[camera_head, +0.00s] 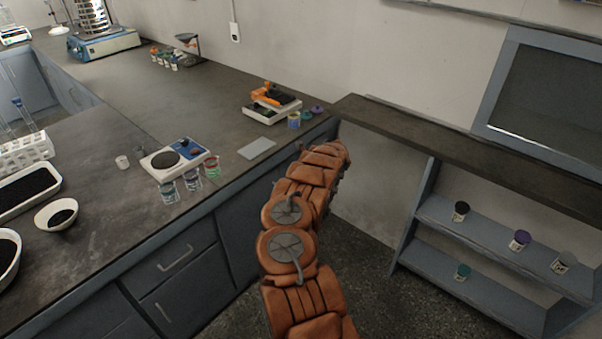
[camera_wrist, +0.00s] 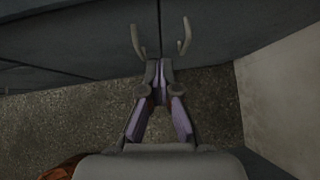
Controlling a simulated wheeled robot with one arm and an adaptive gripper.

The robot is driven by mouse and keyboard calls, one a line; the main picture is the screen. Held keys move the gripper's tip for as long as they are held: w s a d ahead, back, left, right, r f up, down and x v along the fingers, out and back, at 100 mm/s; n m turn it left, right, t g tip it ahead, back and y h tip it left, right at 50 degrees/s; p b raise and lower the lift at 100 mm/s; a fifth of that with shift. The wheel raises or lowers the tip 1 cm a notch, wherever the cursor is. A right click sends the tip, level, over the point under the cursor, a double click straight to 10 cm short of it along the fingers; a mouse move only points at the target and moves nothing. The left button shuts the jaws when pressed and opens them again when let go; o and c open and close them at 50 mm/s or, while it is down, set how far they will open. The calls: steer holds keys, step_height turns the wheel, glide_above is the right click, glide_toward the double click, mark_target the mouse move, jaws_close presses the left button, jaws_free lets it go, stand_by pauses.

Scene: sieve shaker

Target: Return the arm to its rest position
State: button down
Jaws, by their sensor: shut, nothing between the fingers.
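My orange arm (camera_head: 290,245) rises from the bottom of the head view and bends away from me, in front of the lower cabinets and the bench corner. Its far end is hidden behind its own links in that view. In the wrist view my gripper (camera_wrist: 159,70) is shut, its fingertips together, with nothing held. It points toward dark cabinet fronts (camera_wrist: 75,30) with two handles (camera_wrist: 184,36), above the speckled floor (camera_wrist: 60,125). I cannot tell whether a gap remains between the fingertips and the cabinet fronts.
The bench (camera_head: 110,215) left of my arm carries a balance (camera_head: 172,160), jars, bowls and a tray (camera_head: 28,190). A sieve shaker (camera_head: 100,40) stands far back. A shelf unit (camera_head: 497,243) with several small jars is on the right. Floor shows between arm and shelves.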

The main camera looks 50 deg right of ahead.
steer(key=shift+v, duration=1.45)
